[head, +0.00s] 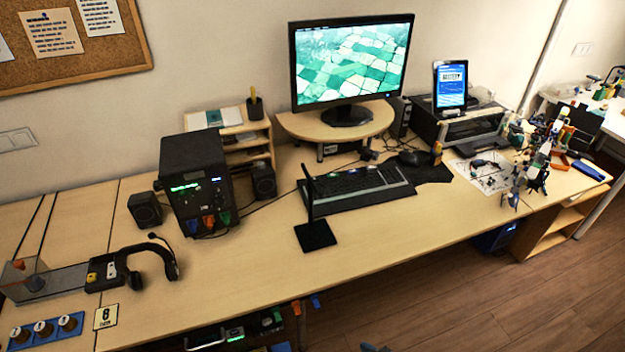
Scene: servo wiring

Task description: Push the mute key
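No key can be read as a mute key at this size. A black keyboard (352,184) with greenish lit keys lies on the desk in front of the monitor. A small black unit (103,272) with pale and yellow patches and a small red spot lies at the left, against a black headset (152,262); its markings are too small to read. Neither of my grippers can be made out in the head view.
A thin black upright panel on a square base (316,236) stands in front of the keyboard's left end. A black box with coloured plugs (196,180) and speakers stand left. Cluttered small parts (540,150) fill the right end. The desk's front middle (400,230) is clear.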

